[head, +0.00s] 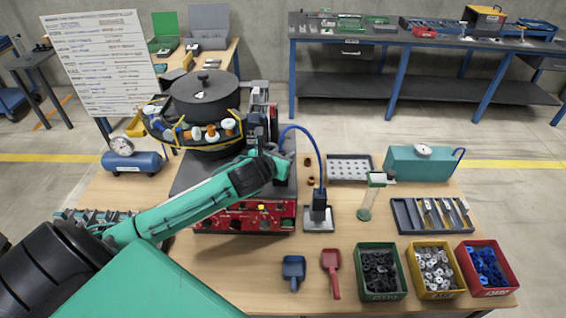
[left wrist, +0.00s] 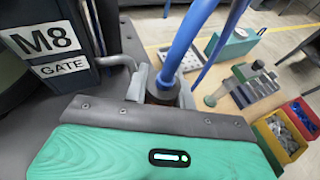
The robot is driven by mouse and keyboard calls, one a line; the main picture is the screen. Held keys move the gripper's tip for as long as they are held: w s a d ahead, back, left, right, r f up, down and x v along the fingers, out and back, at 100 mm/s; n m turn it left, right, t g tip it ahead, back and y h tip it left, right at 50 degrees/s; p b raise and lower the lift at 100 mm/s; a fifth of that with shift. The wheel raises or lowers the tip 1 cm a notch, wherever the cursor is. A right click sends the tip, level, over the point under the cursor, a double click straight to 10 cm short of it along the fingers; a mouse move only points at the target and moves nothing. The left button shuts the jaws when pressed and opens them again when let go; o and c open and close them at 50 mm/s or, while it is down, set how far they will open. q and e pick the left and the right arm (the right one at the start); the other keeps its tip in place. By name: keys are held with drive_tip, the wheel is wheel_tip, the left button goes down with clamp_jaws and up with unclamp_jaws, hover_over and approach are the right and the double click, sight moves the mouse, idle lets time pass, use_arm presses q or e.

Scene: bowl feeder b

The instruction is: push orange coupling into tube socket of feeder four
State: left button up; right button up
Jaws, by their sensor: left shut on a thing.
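My left gripper (head: 270,160) reaches in from the left to the right side of the bowl feeder (head: 204,92). It is shut on the dark brown end fitting (left wrist: 163,90) of a blue tube (left wrist: 186,42). In the left wrist view the grey fingers sit on either side of this fitting. No clear orange shows on it, and its lower end is hidden behind my gripper body. In the head view the blue tube (head: 318,150) arches right and down to a black block (head: 319,205). The tube socket cannot be made out. My right gripper is not in view.
An "M8 GATE" sign (left wrist: 48,44) is close on the left in the wrist view. A red control panel (head: 245,218) is below my left arm. A perforated tray (head: 349,167), glass cylinder (head: 368,197) and part bins (head: 381,272) stand to the right. Two small scoops lie in front.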

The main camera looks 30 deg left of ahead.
use_arm(q)
wheel_tip(320, 180, down, 3)
drive_tip(key=shift+f, duration=0.25)
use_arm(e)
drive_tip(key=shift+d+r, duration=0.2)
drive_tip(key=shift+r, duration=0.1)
use_arm(q)
drive_tip(key=shift+f, duration=0.1)
drive_tip(key=o, duration=1)
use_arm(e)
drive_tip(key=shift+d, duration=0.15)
use_arm(q)
drive_tip(key=b+v, duration=0.2)
drive_tip(key=v, duration=1)
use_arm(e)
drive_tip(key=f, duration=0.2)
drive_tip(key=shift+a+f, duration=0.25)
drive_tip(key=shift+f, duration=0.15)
